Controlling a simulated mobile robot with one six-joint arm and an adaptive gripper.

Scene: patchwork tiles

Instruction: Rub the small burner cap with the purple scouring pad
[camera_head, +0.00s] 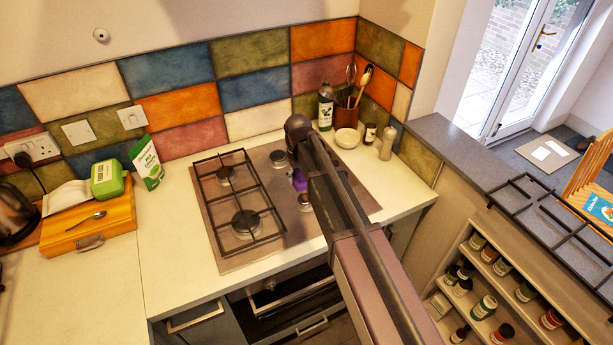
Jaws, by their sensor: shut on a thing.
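The purple scouring pad (299,182) shows beside my arm, over the right half of the hob (222,262). My gripper (300,173) is shut on the pad and points down; my arm hides most of it. The grate-free right half has two burners: a rear burner cap (278,157) and a front burner cap (305,199). The pad is just behind the front cap in the picture. I cannot tell whether it touches a cap or the hob, nor surely which cap is the small one.
A black grate (239,184) covers the left burners. Another grate (560,245) lies at right. A bowl (347,138), bottle (326,107) and utensil pot (352,122) stand behind the hob.

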